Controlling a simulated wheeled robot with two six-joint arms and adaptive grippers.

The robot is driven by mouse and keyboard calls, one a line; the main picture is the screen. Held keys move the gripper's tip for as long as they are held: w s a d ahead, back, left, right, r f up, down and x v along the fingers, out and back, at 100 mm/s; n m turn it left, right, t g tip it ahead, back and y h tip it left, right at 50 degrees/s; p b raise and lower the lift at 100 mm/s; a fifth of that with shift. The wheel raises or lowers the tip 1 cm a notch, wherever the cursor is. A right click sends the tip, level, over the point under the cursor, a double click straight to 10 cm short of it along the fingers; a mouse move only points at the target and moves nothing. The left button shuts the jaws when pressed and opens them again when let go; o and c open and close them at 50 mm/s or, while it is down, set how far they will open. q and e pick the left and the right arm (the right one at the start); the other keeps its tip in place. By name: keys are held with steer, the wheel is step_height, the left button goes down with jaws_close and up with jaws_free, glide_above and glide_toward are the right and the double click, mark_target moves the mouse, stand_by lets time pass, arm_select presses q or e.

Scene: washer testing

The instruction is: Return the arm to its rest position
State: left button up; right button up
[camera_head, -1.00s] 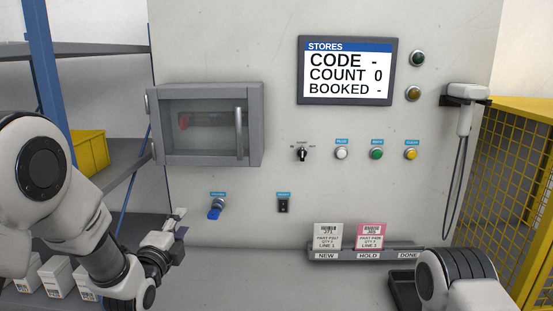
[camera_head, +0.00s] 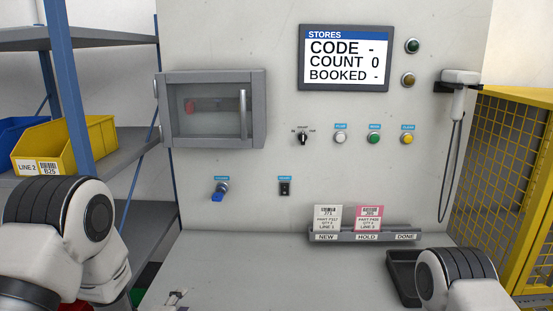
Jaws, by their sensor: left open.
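My left arm (camera_head: 70,235) is folded low at the left edge of the head view. My left gripper (camera_head: 176,297) shows only as small tips at the bottom edge, over the grey worktop; it is open and apart from the panel. Most of its body is hidden or cut off. My right arm (camera_head: 455,278) shows at the lower right, and its gripper is out of view.
A grey panel carries a closed windowed box (camera_head: 212,112), a screen (camera_head: 343,58), a selector switch (camera_head: 303,137) and buttons. A card rack (camera_head: 376,237) holds a white and a pink card. A yellow bin (camera_head: 65,145) sits on the left shelf. The middle worktop is clear.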

arm_select(q)
steer(key=s+f+n+g+b, duration=0.25)
steer(key=s+f, duration=0.45)
steer(key=f, duration=0.6)
steer(key=s+a+f+n+g+y+b, duration=0.1)
steer(key=s+f+n+g, duration=0.25)
steer(key=s+f, duration=0.4)
steer(key=s+a+f+n+g, duration=0.1)
steer(key=s+f+n+g, duration=0.3)
steer(key=s, duration=0.7)
steer(key=s+f+n+g, duration=0.1)
steer(key=s+n+g, duration=0.2)
steer(key=s+n, duration=0.6)
steer(key=shift+s+f+g, duration=0.2)
steer(key=shift+s+g, duration=0.2)
steer(key=shift+s, duration=0.25)
arm_select(e)
step_height(320, 180, down, 4)
steer(key=shift+w+f, duration=0.15)
